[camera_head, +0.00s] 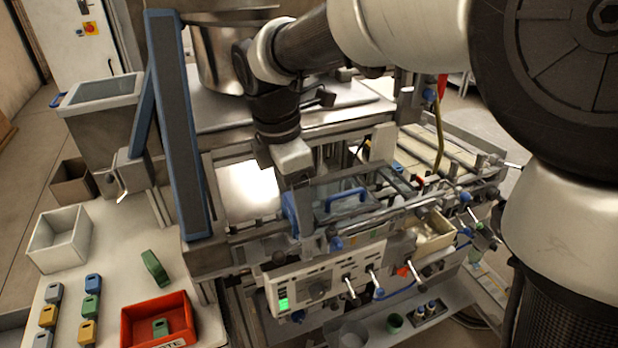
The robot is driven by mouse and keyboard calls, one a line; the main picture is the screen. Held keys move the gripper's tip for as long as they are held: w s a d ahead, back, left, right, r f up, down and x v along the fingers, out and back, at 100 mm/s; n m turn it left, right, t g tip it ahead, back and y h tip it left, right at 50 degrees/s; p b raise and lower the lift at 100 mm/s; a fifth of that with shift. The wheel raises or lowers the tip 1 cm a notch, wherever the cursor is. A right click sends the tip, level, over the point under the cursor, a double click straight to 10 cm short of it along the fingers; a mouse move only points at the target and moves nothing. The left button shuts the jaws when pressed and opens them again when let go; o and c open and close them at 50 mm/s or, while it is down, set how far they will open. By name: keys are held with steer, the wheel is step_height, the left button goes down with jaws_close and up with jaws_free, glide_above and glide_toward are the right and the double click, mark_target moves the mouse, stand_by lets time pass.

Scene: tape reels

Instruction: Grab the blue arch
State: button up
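A blue arch-shaped handle (345,196) stands on a clear-looking cover over the machine bed, right of the picture's middle. My gripper (300,205) hangs down from my arm to the left of the handle and appears apart from it. Its fingers point down, close to a blue upright part (290,213) of the machine. The fingers are small and dim against the machine, so I cannot tell whether they are open or shut.
The machine's control panel (318,285) with levers is in front. A blue-edged upright post (180,125) stands left of my gripper. A side table (103,232) holds a white bin (60,239), a red bin (159,322) and several coloured tags. A metal pot (218,62) stands behind.

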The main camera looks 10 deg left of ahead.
steer(key=shift+c, duration=0.2)
steer(key=c, duration=1.1)
steer(key=shift+r, duration=0.15)
